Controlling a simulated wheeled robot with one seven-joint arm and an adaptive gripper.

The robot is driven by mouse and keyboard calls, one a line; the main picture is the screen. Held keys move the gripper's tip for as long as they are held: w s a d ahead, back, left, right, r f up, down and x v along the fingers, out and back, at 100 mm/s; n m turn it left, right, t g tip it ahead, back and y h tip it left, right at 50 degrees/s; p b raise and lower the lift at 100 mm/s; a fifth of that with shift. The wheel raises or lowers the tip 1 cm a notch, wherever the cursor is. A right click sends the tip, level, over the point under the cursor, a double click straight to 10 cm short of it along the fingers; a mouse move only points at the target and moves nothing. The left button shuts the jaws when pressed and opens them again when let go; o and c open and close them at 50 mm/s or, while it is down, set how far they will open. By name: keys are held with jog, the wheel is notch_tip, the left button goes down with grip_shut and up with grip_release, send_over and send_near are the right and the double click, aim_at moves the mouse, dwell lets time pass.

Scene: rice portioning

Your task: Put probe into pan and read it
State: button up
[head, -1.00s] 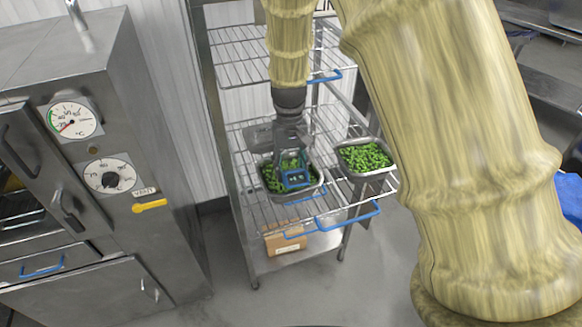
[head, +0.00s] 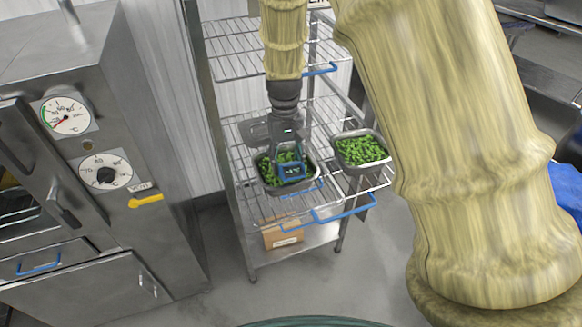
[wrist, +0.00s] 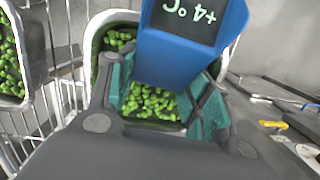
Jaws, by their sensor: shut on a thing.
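My gripper (head: 288,153) is shut on a blue probe thermometer (head: 291,172) over the left pan (head: 268,188) of green vegetables on the wire shelf. In the wrist view the blue probe body (wrist: 178,60) sits between the teal finger pads. Its dark display (wrist: 188,18) is upside down, partly cut off by the picture edge, and appears to read +4 °C. The pan's rim (wrist: 93,38) and green contents show around and below the probe. The probe's tip is hidden, so I cannot tell how deep it is.
A second pan of green vegetables (head: 361,151) stands to the right on the same shelf (head: 243,150). A cardboard box (head: 283,236) lies on the lower shelf. A steel oven with dials (head: 105,172) stands at left. Open floor lies in front.

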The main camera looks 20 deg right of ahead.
dwell(0.4)
jog(key=shift+r+p, duration=1.45)
jog(key=shift+r, duration=0.95)
notch_tip(320, 180, up, 5)
jog(key=shift+r, duration=0.1)
